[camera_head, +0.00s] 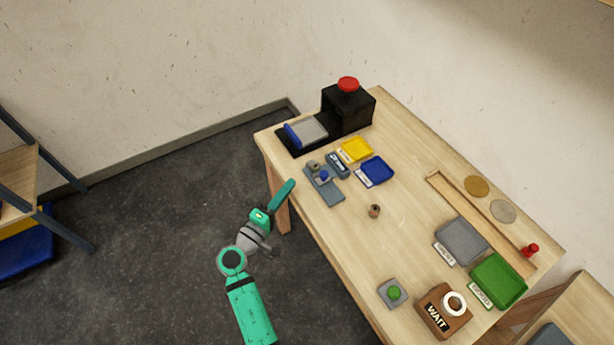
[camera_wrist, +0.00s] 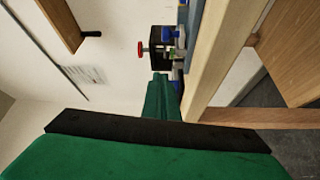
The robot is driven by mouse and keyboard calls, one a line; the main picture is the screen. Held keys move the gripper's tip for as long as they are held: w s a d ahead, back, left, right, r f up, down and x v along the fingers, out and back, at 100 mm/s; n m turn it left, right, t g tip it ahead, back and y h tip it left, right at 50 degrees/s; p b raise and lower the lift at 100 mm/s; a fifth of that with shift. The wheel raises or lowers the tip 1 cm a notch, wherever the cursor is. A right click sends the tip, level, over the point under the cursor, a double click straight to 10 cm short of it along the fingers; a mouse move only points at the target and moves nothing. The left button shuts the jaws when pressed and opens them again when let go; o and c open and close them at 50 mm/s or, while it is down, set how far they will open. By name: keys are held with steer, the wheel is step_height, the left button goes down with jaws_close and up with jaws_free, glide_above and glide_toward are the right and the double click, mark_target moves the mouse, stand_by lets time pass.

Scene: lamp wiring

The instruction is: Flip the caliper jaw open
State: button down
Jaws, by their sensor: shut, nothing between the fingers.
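A grey-blue fixture (camera_head: 324,184) with a blue knob and a small brownish part lies near the table's left edge in the head view. It may be the caliper; its jaw is too small to make out. My gripper (camera_head: 291,182) is shut and empty, just off the table's left edge and a little left of this fixture. In the wrist view my shut green gripper (camera_wrist: 160,84) points toward the table's edge and the blue parts there, which are partly hidden behind it.
A black machine (camera_head: 349,108) with a red button stands at the back. Yellow (camera_head: 355,150) and blue (camera_head: 376,171) trays and a small brown cylinder (camera_head: 374,211) are near the fixture. Grey and green trays and a WAIT block (camera_head: 437,315) lie at the right. Open floor lies left of the table.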

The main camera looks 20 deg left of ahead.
mark_target(322, 176)
steer(key=w, duration=0.3)
steer(key=w+d, duration=0.1)
steer(key=w, duration=0.5)
steer(key=shift+w+d+r, duration=0.25)
steer(key=shift+w+d, duration=0.15)
steer(key=shift+s+d+f, duration=0.2)
steer(key=shift+s+d, duration=0.45)
steer(key=shift+d, duration=0.3)
steer(key=shift+s+d+f, duration=0.1)
steer(key=shift+s+d, duration=0.3)
steer(key=shift+d, duration=0.35)
steer(key=shift+s, duration=0.15)
